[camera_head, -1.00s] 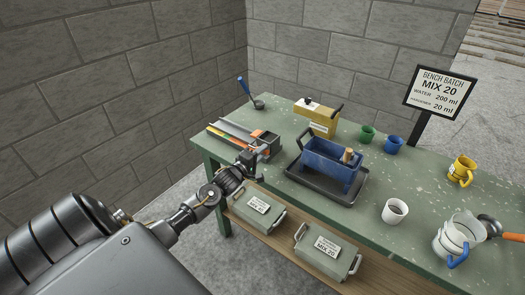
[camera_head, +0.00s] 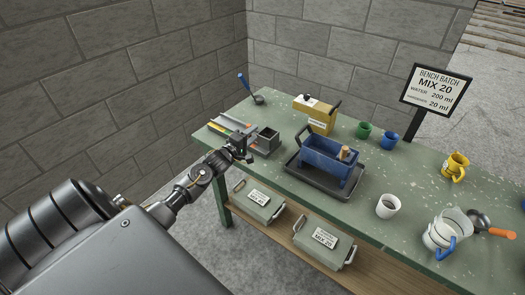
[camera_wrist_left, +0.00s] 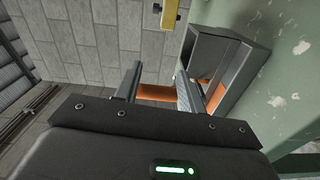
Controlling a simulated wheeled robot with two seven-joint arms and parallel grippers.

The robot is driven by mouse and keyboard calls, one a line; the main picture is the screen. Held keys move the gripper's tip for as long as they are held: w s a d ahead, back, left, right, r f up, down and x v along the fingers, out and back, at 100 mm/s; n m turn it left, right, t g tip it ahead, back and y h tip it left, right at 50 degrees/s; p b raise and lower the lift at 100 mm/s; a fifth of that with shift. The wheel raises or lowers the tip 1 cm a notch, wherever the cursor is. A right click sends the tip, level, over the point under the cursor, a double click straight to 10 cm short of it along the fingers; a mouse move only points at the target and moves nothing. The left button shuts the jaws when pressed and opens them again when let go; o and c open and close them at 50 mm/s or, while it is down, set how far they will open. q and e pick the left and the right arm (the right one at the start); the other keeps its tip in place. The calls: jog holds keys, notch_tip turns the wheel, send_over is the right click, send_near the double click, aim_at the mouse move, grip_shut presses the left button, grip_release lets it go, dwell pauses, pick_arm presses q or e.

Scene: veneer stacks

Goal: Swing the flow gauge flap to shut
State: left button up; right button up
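The flow gauge appears to be the grey open-topped box (camera_head: 267,141) at the left end of the green table, beside a grey channel. It also shows in the left wrist view as a dark open box (camera_wrist_left: 226,62). An orange piece, likely the flap (camera_wrist_left: 155,92), shows between my left fingers and continues behind the right-hand finger toward the box. My left gripper (camera_head: 243,147) is at the box's near left side, fingers apart; these also show in the wrist view (camera_wrist_left: 158,82). Contact with the flap cannot be told. My right gripper is not in view.
A blue trough (camera_head: 328,160) on a black tray (camera_head: 300,178) stands right of the box. A yellow container (camera_head: 316,117) is behind. Cups and jugs stand farther right. Grey lidded boxes (camera_head: 258,202) sit on the lower shelf. The green tabletop (camera_head: 300,200) is clear along the front.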

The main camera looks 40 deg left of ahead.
pick_arm(q)
jog(key=s+p, duration=0.5)
jog(key=s, duration=0.2)
jog(key=shift+d, duration=0.2)
dwell(0.6)
